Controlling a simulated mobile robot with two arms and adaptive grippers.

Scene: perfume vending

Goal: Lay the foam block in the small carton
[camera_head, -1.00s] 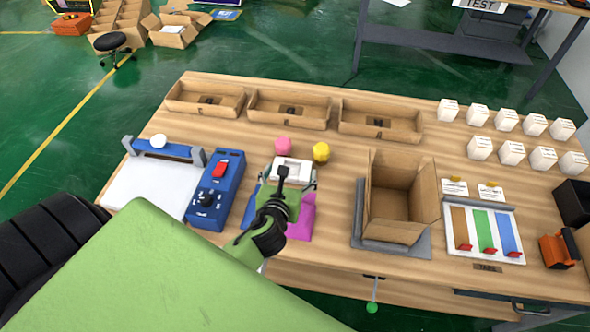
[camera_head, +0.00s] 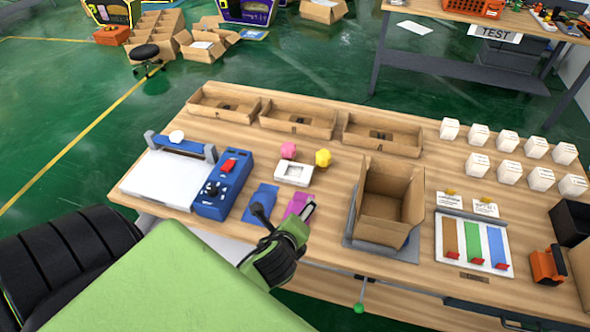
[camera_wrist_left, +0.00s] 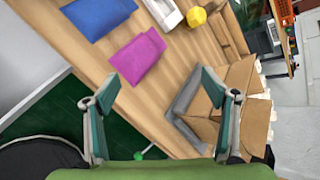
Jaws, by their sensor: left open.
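The white foam block (camera_head: 294,173) with a hollow in its top lies on the wooden table, behind the blue and magenta pieces. It also shows, cut off, at the top of the left wrist view (camera_wrist_left: 163,12). The small open carton (camera_head: 388,198) stands upright on a grey plate to the right, its inside visibly empty. It also shows at the right of the left wrist view (camera_wrist_left: 240,88), partly behind a finger. My left gripper (camera_head: 284,212) is open and empty near the table's front edge, apart from the foam block. The right gripper is not in view.
A blue pouch (camera_head: 260,201) and a magenta pouch (camera_head: 297,205) lie near my left gripper. A blue control box (camera_head: 223,185) stands left. Several white boxes (camera_head: 509,172) stand at the right.

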